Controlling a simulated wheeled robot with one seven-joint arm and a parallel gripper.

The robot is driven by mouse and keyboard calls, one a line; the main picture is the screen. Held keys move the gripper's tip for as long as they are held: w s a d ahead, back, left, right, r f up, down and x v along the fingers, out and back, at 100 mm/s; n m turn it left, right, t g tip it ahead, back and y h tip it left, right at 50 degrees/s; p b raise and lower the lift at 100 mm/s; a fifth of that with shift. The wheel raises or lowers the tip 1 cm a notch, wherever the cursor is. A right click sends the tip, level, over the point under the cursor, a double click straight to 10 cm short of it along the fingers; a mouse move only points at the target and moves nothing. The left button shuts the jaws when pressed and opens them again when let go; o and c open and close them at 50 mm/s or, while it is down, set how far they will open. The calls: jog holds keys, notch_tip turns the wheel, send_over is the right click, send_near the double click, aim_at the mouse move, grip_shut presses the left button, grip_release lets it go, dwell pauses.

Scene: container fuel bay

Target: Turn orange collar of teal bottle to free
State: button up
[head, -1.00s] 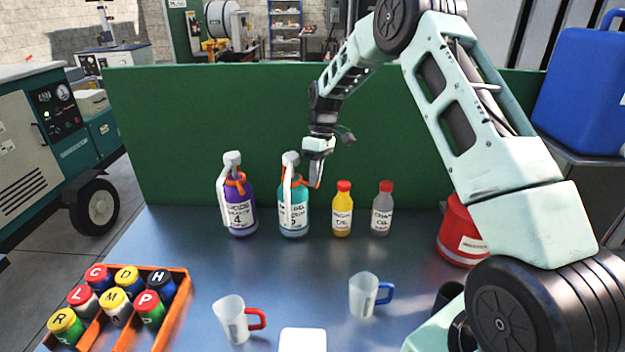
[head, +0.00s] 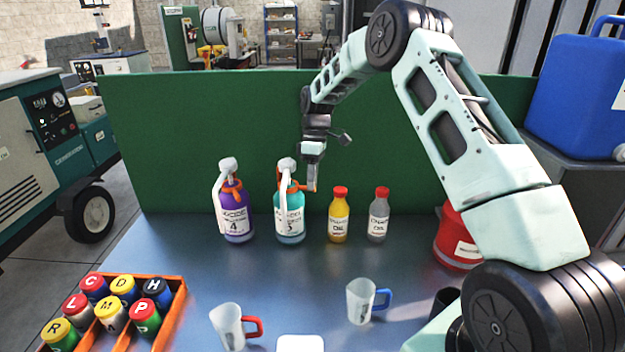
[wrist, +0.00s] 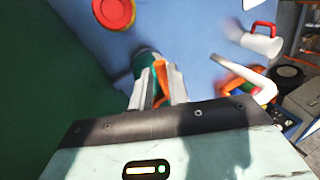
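The teal bottle (head: 290,228) stands upright at the back of the bench, with a white spray head (head: 287,166) and a white tube down its left side. Its orange collar (head: 287,186) sits at the neck, with an orange part reaching right. My gripper (head: 312,187) points down just right of the neck, level with the collar. In the wrist view my two pale fingers (wrist: 158,92) stand apart with an orange piece (wrist: 159,76) between them. The teal bottle (wrist: 147,57) shows just past them, mostly hidden. Whether the fingers press on the orange piece cannot be told.
A purple bottle (head: 235,222) with a similar top stands close left. A yellow oil bottle (head: 339,222) and a grey one (head: 378,220) stand right. A green panel (head: 180,140) rises behind. Two mugs and an orange rack (head: 176,308) are nearer; the bench middle is clear.

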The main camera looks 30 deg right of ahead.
jog(key=shift+o, duration=1.2)
notch_tip(320, 180, up, 10)
jog(key=b, duration=0.3)
